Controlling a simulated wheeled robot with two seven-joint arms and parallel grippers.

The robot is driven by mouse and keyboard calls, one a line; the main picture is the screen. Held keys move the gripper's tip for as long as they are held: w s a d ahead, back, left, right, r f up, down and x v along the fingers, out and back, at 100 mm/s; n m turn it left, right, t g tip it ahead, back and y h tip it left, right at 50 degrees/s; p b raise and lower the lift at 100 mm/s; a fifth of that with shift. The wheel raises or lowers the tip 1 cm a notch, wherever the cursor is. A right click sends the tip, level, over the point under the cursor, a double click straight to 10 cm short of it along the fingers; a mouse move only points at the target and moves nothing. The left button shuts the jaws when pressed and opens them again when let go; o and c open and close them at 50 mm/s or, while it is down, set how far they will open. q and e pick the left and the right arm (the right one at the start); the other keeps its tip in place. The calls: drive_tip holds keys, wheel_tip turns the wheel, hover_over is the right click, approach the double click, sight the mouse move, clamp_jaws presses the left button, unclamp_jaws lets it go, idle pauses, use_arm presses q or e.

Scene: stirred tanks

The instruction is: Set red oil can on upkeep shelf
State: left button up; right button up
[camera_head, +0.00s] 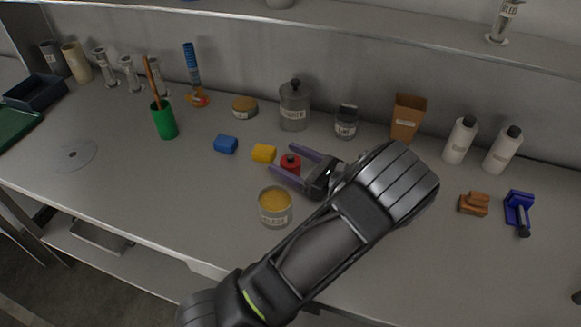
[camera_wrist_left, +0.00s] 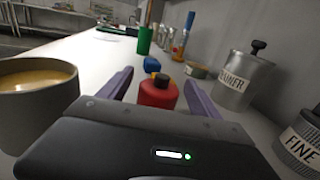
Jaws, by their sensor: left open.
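The red oil can (camera_head: 290,163) stands upright on the bench, a small red can with a dark cap. It also shows in the left wrist view (camera_wrist_left: 158,93), ahead of the palm. My left gripper (camera_head: 291,166) is open, with its purple fingers on either side of the can. In the left wrist view the fingers (camera_wrist_left: 160,82) stand apart, and I see gaps between them and the can. An upper shelf (camera_head: 330,27) runs along the back wall; I cannot tell whether it is the upkeep shelf. My right gripper is not in view.
A tin of yellow stuff (camera_head: 275,208) stands close in front of the left gripper. A yellow block (camera_head: 263,153) and a blue block (camera_head: 226,144) lie left of the can. A strainer canister (camera_head: 294,107) and a jar (camera_head: 346,122) stand behind. The bench's left front is clear.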

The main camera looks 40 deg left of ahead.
sight(289, 155)
use_arm(q)
clamp_jaws()
wheel_tip(289, 155, up, 10)
drive_tip(key=shift+r, duration=0.1)
idle(1.1)
idle(0.4)
